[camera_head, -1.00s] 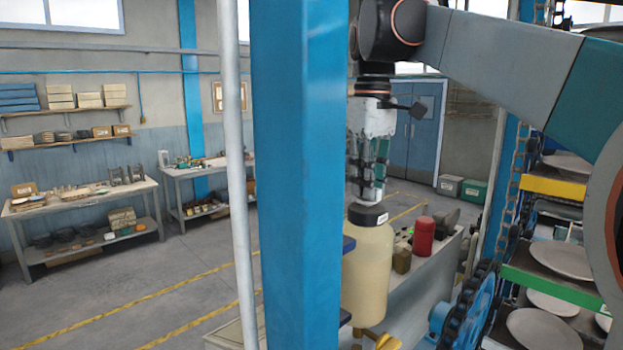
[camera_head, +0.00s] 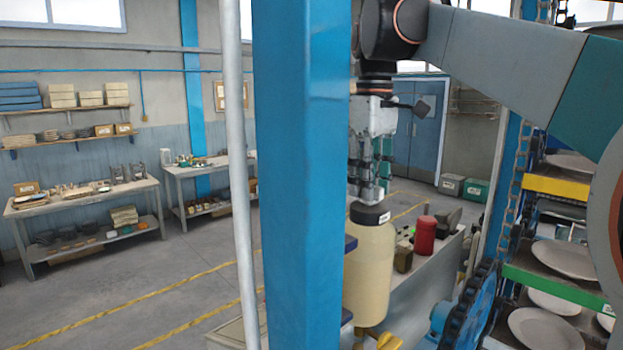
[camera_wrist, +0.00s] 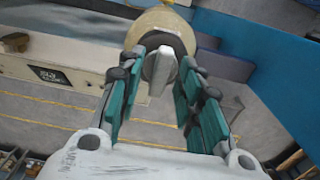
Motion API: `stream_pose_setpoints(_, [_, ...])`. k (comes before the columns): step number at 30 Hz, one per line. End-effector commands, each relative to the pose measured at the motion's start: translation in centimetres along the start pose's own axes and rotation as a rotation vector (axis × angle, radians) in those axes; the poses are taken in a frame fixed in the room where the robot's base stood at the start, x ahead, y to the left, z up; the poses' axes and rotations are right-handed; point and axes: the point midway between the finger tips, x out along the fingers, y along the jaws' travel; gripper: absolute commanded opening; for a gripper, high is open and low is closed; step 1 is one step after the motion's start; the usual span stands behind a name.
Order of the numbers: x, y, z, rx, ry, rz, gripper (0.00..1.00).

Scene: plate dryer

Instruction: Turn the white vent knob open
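The white vent knob (camera_wrist: 160,72) shows in the wrist view as a pale upright grip on a dark round cap, on the end of a cream tank (camera_wrist: 166,20). In the head view the cream tank (camera_head: 369,265) stands behind the blue post, with a dark cap on top. My gripper (camera_head: 369,190) points down just above that cap. In the wrist view my gripper (camera_wrist: 162,64) is open, with one teal-padded finger on each side of the knob. Gaps show between the fingers and the knob. The exact depth of the fingertips around it is hard to tell.
The blue post (camera_head: 297,180) stands close to the left of my gripper and hides part of the tank. A red canister (camera_head: 425,236) sits on a grey bench behind. A chain wheel (camera_head: 466,312) and racks of plates (camera_head: 562,259) are at right.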

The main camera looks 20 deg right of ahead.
Motion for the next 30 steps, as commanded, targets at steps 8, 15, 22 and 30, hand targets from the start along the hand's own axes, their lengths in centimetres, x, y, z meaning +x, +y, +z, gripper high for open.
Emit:
stream_pose_setpoints(8, [-1.2, 0.0, 0.0, 0.000, 0.000, 0.000, 0.33])
stream_pose_setpoints(15, [-5.5, 0.0, 0.0, 0.000, 0.000, 0.000, 0.33])
stream_pose_setpoints(22, [-9.4, 0.0, -0.1, 0.000, 0.000, 0.000, 0.33])
stream_pose_setpoints(30, [-11.7, 0.0, -0.1, 0.000, 0.000, 0.000, 0.33])
